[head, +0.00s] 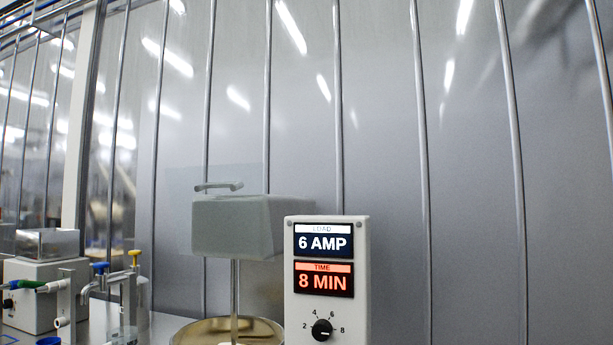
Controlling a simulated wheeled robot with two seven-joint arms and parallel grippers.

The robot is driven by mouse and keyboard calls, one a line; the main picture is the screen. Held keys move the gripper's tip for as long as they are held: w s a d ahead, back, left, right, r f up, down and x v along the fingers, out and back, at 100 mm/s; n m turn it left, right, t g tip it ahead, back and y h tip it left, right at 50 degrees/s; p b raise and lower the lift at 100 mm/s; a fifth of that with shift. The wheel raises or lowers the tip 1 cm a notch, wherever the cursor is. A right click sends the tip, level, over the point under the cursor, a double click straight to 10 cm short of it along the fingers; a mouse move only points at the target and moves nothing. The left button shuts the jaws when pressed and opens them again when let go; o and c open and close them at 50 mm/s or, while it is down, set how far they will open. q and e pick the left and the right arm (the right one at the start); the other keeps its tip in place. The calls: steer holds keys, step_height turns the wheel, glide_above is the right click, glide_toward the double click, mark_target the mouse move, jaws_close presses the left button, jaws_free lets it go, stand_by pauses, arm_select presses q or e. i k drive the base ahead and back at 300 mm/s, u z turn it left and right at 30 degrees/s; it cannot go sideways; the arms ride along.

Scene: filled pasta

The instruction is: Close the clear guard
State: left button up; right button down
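The clear guard (182,182) shows as a faint see-through pane around a pale grey-green block. A short pale bar like a handle (218,186) is at its upper part. The pane seems to be up at the height of the block, but its edges are too faint to tell its exact position. The block (232,226) sits on a thin upright post above a round, shiny metal pan (190,334). Neither of my grippers is in view.
A white control box (362,300) with "6 AMP" and "8 MIN" displays and a dial (321,329) stands right of the post. At left are taps (121,285) with coloured handles and another pale box (45,270). A grey wall with vertical bars is behind.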

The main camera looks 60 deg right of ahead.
mark_target(234, 186)
steer(key=k, duration=0.2)
steer(key=z, duration=1.15)
